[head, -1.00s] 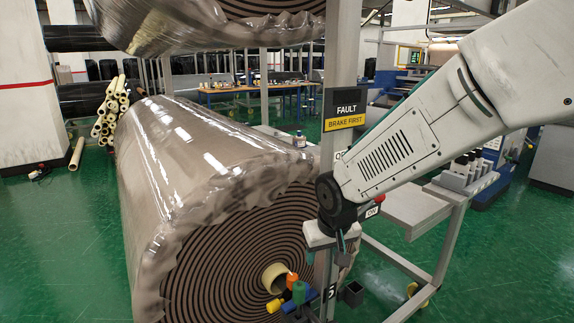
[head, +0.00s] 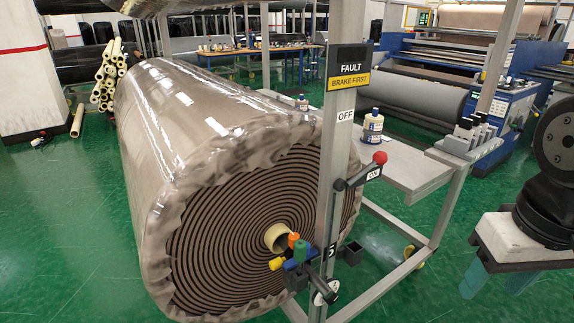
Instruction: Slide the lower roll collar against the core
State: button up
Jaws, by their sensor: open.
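The lower roll (head: 180,110) is a large plastic-wrapped roll with a dark spiral end face. Its cream core (head: 275,238) sticks out at the middle of that face. A fitting with blue, yellow, orange and green parts (head: 297,262) sits just in front of the core and covers part of it. It appears to be the collar; I cannot tell whether it touches the core. My gripper (head: 497,285) is at the lower right, open and empty, with two bluish fingers. It is well to the right of the collar and apart from everything.
A grey post (head: 341,120) with a fault sign (head: 348,68) stands before the roll. A lever with a red knob (head: 379,158) juts from it. A grey shelf (head: 400,165) holds a bottle (head: 372,126). A frame leg (head: 447,235) stands between the post and my gripper.

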aim_at(277, 263)
jog(key=u, duration=1.95)
jog(key=k, duration=0.9)
jog(key=z, duration=1.3)
jog(key=i, duration=1)
jog(key=z, duration=0.05)
